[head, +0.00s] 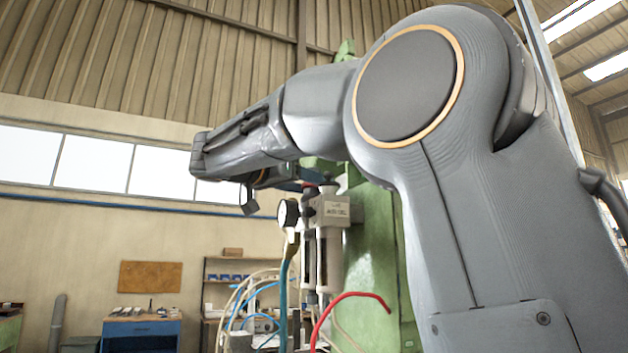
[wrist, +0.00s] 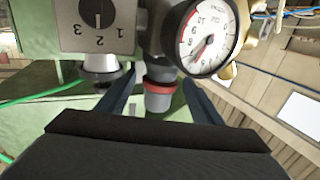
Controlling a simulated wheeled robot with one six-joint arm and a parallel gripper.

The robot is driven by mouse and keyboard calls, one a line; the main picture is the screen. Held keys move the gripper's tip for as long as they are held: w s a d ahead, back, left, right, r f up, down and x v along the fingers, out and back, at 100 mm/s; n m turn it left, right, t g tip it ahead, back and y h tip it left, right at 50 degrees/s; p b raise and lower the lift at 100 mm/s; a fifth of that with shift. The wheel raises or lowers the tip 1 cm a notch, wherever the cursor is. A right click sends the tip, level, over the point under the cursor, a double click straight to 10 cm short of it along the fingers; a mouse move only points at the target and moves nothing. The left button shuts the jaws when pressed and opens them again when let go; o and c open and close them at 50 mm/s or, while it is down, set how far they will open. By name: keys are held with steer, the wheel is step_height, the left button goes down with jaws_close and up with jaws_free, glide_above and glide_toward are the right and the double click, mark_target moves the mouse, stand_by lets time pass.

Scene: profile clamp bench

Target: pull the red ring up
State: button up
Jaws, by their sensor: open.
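The red ring (wrist: 158,86) sits around a grey knob or stem below the valve body in the wrist view. My gripper (wrist: 160,92) is open, with one dark finger on the left of the ring and one on the right. Gaps show between the fingers and the ring, so I see no contact. In the head view my gripper (head: 252,203) hangs beneath the wrist, beside the air unit; its fingers are largely hidden there. I cannot make out the ring clearly in the head view.
A round pressure gauge (wrist: 208,38) is close to the right finger. A numbered dial (wrist: 97,14) on a grey box is at the upper left. The green machine column (head: 370,260) stands behind the unit. A red hose (head: 350,296) and several blue and pale hoses loop below.

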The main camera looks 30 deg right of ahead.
steer(key=shift+w+d, duration=0.25)
steer(key=shift+d, duration=0.4)
